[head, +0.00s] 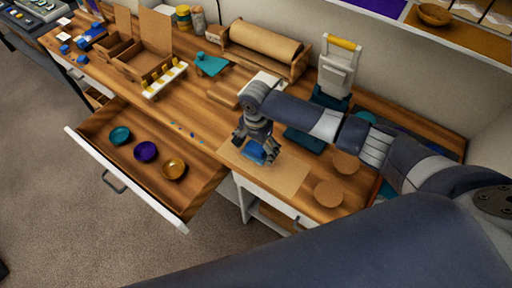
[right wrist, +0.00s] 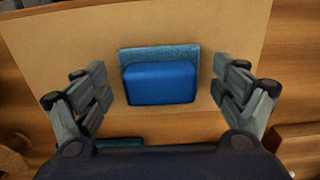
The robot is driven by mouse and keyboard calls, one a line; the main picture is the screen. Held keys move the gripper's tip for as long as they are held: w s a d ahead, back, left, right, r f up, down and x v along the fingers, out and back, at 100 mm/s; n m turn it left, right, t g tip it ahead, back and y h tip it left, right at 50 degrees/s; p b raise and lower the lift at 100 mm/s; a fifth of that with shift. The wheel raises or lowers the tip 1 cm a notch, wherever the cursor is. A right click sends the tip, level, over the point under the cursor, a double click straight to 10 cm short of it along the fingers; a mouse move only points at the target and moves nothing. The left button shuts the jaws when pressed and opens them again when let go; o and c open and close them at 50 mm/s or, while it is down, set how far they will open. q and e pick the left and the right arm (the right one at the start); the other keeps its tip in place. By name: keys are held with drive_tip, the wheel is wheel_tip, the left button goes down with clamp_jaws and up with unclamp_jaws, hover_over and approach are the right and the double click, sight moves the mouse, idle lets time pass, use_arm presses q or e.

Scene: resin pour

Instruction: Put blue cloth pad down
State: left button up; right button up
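The blue cloth pad (head: 255,154) lies on a flat tan sheet (head: 288,178) near the front edge of the wooden worktop. In the right wrist view the pad (right wrist: 160,82) shows a darker blue raised part and a lighter blue strip along its far side. My right gripper (head: 256,147) is right over the pad, pointing down. In the right wrist view its fingers (right wrist: 161,92) are spread, one on each side of the pad, with bare sheet showing in both gaps. My left gripper is not in view.
An open drawer (head: 205,179) at the left front holds teal, purple and amber bowls. Two round cork-coloured discs (head: 328,193) lie right of the sheet. A dark teal flat piece (head: 304,139) is behind the gripper. A paper roll holder (head: 262,48) stands at the back.

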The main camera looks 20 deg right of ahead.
sight(255, 147)
wheel_tip(255, 147, up, 12)
drive_tip(key=b, duration=0.1)
drive_tip(key=shift+r, duration=0.2)
idle(0.4)
drive_tip(key=shift+a, duration=0.1)
idle(0.4)
